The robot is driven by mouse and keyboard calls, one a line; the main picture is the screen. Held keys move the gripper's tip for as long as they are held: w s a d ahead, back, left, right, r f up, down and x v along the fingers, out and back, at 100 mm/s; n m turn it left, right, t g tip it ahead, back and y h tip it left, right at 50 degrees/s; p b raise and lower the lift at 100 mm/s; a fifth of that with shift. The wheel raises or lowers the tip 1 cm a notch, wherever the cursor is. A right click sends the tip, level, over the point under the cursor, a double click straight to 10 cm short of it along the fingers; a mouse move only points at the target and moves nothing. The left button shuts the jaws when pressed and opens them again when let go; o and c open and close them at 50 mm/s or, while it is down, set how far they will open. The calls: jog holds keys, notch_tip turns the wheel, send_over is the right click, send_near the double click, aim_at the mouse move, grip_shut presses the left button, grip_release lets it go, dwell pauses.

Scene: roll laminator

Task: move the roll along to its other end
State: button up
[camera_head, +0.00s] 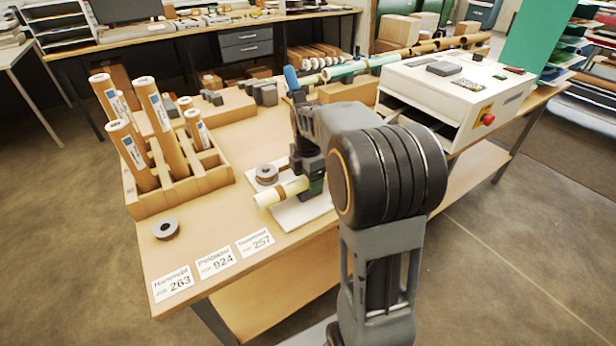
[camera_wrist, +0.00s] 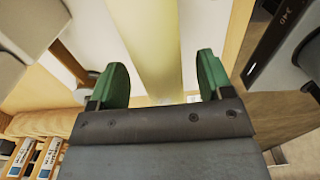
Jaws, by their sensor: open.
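The roll (camera_head: 268,197) is pale yellow with a brown band near its visible end. It lies at an angle over a white board (camera_head: 308,211) on the bench. My gripper (camera_head: 313,183) is over the roll and hides its farther part in the head view. In the wrist view the roll (camera_wrist: 148,45) runs between my two green fingertips (camera_wrist: 162,80). The fingers are apart, with a gap on each side of the roll, so the gripper is open. Whether the fingers reach down beside the roll, I cannot tell.
A wooden rack (camera_head: 186,190) of upright rolls stands at the left. A tape reel (camera_head: 267,173) sits beside the roll; another reel (camera_head: 167,228) lies near several number cards (camera_head: 215,262). The white laminator (camera_head: 457,90) stands to the right, and long rolls (camera_head: 372,64) lie along the back.

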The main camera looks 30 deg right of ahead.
notch_tip(320, 180, up, 14)
jog(key=p, duration=0.1)
dwell(0.5)
jog(key=shift+f, duration=0.1)
notch_tip(320, 180, down, 3)
jog(key=m, duration=0.7)
jog(key=shift+w+f+t, duration=0.1)
jog(key=shift+f+t, duration=0.05)
jog(key=shift+t, duration=0.15)
jog(key=s+a+f+m+t+p, duration=0.1)
jog(key=s+a+f+m, duration=0.2)
jog(key=s+a+m, duration=0.2)
jog(key=s+a+f+m+t, duration=0.2)
jog(key=s+m, duration=0.5)
jog(key=s, duration=0.4)
jog(key=shift+s+a+f+p, duration=0.2)
jog(key=shift+a+f+p, duration=0.2)
jog(key=shift+a, duration=1)
